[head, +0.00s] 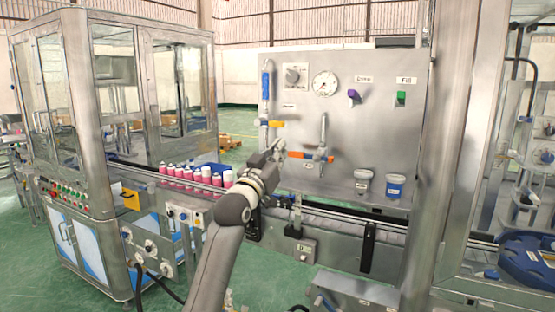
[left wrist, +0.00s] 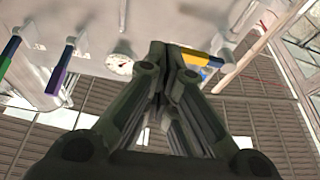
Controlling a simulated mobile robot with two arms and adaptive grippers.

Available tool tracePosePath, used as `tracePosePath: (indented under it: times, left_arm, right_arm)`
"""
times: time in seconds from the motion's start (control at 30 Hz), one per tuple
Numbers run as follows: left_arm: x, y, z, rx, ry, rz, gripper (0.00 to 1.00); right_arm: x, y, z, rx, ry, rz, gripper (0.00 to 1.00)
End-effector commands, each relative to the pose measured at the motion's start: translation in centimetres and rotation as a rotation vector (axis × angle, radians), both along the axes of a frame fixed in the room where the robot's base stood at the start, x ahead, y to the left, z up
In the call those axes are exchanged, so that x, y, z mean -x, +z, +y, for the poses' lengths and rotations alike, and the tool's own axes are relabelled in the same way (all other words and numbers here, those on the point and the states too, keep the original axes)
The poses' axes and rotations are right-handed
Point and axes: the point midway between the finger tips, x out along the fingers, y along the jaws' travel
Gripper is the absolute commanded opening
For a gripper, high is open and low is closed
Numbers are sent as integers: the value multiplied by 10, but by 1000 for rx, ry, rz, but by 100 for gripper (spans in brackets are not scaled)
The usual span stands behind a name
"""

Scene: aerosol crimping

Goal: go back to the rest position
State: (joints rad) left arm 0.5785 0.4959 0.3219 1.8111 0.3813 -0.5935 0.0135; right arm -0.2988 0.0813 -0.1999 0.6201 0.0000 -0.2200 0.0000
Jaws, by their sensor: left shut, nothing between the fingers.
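My left arm rises from the bottom of the head view, and my left gripper (head: 276,150) is in front of the grey panel (head: 340,110), near its lower left part. In the left wrist view the left gripper (left wrist: 158,48) has its fingers together, with nothing between them. It points up toward the panel, which shows upside down with its gauge (left wrist: 119,64) left of the fingertips. I cannot tell the exact gap between the fingertips and the panel. My right gripper is not in view.
The panel carries an orange-handled valve (head: 310,155), a purple switch (head: 353,97) and a green switch (head: 401,97). Pink cans (head: 200,175) stand in rows on the conveyor left of my gripper. A glass-walled machine (head: 110,90) stands at left. A metal post (head: 455,150) stands at right.

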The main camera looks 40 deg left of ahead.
Motion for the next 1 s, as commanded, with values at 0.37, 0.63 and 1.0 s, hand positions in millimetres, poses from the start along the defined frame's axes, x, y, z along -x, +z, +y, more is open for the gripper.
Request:
tracePosePath:
  times: [0.37, 0.63, 1.0]
  left_arm:
    - [8, -2, -2, -1, 0, 0, 0]
    - [7, -2, -2, 0, 0, 0, 0]
    - [-35, -115, -6, 39, -6, 189, 0]
  right_arm:
    - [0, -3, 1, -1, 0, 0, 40]
    - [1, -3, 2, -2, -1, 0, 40]
    - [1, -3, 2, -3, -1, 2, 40]
